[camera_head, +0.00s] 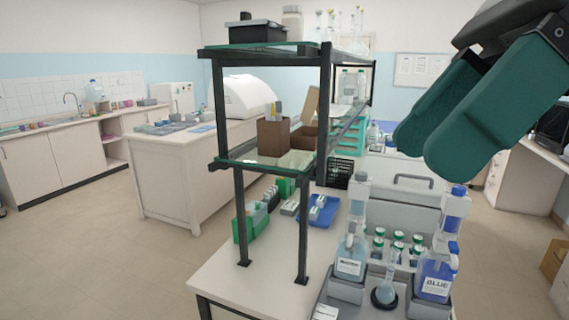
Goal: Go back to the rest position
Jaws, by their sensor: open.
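My gripper (432,140) is at the upper right of the head view, high above the bench and close to the camera. Its two teal fingers stand apart with a dark gap between them, and I see nothing held in it. Below it on the bench stand a clear bottle of pale liquid (350,264) and a bottle marked BLUE (436,277), each in a grey holder. A small flask (388,284) stands between them. The rest of the arm is mostly out of view.
A dark-framed glass shelf (325,120) rises from the bench (240,285) left of my gripper. A green rack (250,222) and a blue tray (318,212) lie under it. Several green-capped jars (397,247) stand behind the flask. Open floor (80,255) lies at the left.

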